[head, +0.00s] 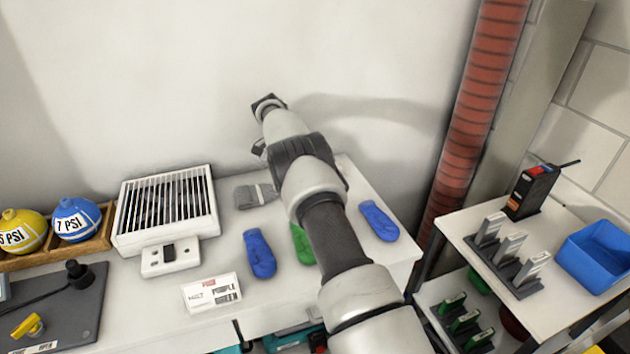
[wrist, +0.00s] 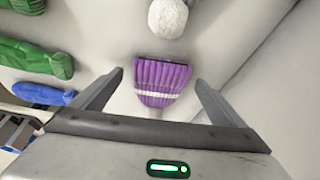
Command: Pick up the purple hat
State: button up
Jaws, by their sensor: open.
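The purple hat (wrist: 162,82) is knitted, with ribs and a pale stripe across its middle. A white pompom (wrist: 168,18) shows just above it in the wrist view. My gripper (wrist: 160,78) is open, with one finger on each side of the hat and a gap to the fabric on both sides. I cannot tell how far the fingers are above the surface. In the head view the hat is not visible; my arm covers that part of the table.
Blue mittens (head: 261,254) and a green mitten (head: 303,244) lie on the white table (head: 400,262). A grey knitted item (head: 256,195), a heater (head: 166,212) and a label card (head: 211,293) are left of my arm. The wall rises behind. A red pipe (head: 477,104) stands right.

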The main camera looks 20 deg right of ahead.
jog(key=shift+w+d+f, duration=0.1)
jog(key=shift+d+f, duration=0.1)
jog(key=shift+f, duration=0.25)
jog(key=c, duration=1.1)
